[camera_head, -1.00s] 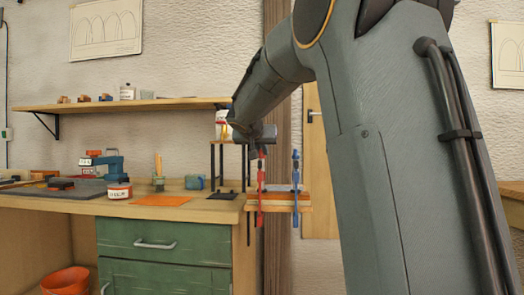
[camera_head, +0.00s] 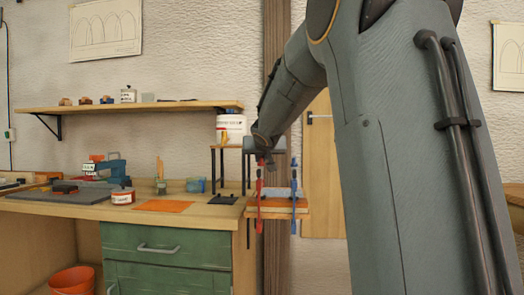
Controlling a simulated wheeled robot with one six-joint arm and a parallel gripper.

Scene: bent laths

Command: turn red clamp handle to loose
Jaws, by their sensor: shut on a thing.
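The red clamp (camera_head: 260,200) stands upright at the left of a small stack of wooden laths (camera_head: 278,210) at the bench's right end. My gripper (camera_head: 264,156) is at the top of the red clamp, shut on its handle. The fingers are small and dark here, and the handle is mostly hidden by them. A blue clamp (camera_head: 294,190) stands upright to the right on the same laths, apart from my gripper.
A dark stand (camera_head: 213,168) bearing a white bucket (camera_head: 232,128) is close behind and left of my wrist. The bench (camera_head: 110,211) holds an orange sheet (camera_head: 163,206), a labelled tub (camera_head: 122,196) and a teal-and-red tool (camera_head: 112,168). A shelf (camera_head: 150,106) hangs above.

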